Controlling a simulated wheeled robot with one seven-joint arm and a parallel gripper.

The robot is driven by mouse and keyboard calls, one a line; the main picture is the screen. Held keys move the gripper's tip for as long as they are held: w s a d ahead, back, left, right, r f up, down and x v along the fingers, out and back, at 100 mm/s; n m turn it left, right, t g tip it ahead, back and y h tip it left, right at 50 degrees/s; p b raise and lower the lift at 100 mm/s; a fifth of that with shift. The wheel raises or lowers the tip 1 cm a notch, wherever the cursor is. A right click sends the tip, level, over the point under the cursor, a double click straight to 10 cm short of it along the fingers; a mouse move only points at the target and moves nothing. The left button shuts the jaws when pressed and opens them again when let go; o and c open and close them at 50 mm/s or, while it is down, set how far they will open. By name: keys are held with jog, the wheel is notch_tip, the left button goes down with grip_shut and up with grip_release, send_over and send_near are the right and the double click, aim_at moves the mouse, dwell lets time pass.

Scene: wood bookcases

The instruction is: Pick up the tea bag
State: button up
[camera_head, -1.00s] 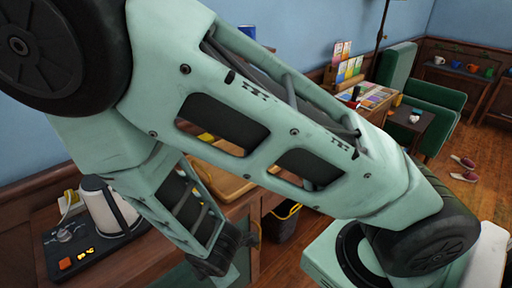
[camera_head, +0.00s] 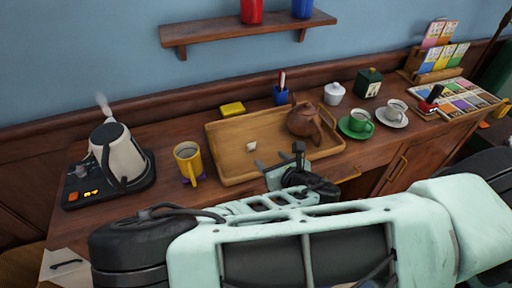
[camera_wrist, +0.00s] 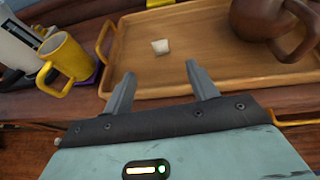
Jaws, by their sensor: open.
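A small whitish tea bag (camera_head: 251,146) lies on the left part of the wooden tray (camera_head: 228,172). In the wrist view the tea bag (camera_wrist: 160,46) lies beyond the fingertips, between their lines. My gripper (camera_head: 280,164) is at the tray's front edge, to the right of the tea bag and nearer to me. In the wrist view my gripper (camera_wrist: 157,74) is open, and nothing is between its two fingers. A gap of bare tray lies between the fingertips and the tea bag.
A brown teapot (camera_head: 303,119) stands on the tray's right part. A yellow mug (camera_head: 188,163) stands left of the tray, with a steaming kettle (camera_head: 118,156) farther left. A green cup (camera_head: 360,121) and a white cup (camera_head: 395,111) stand to the right. A shelf (camera_head: 240,31) hangs above.

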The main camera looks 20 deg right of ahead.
aim_at(252, 144)
jog(key=p+x, duration=0.1)
jog(key=x, duration=0.9)
jog(key=p+x, duration=0.2)
jog(key=x, duration=0.3)
jog(key=shift+w+a+f, duration=0.1)
jog(key=shift+w+f, duration=0.25)
jog(key=shift+w, duration=0.15)
jog(key=c, duration=1.1)
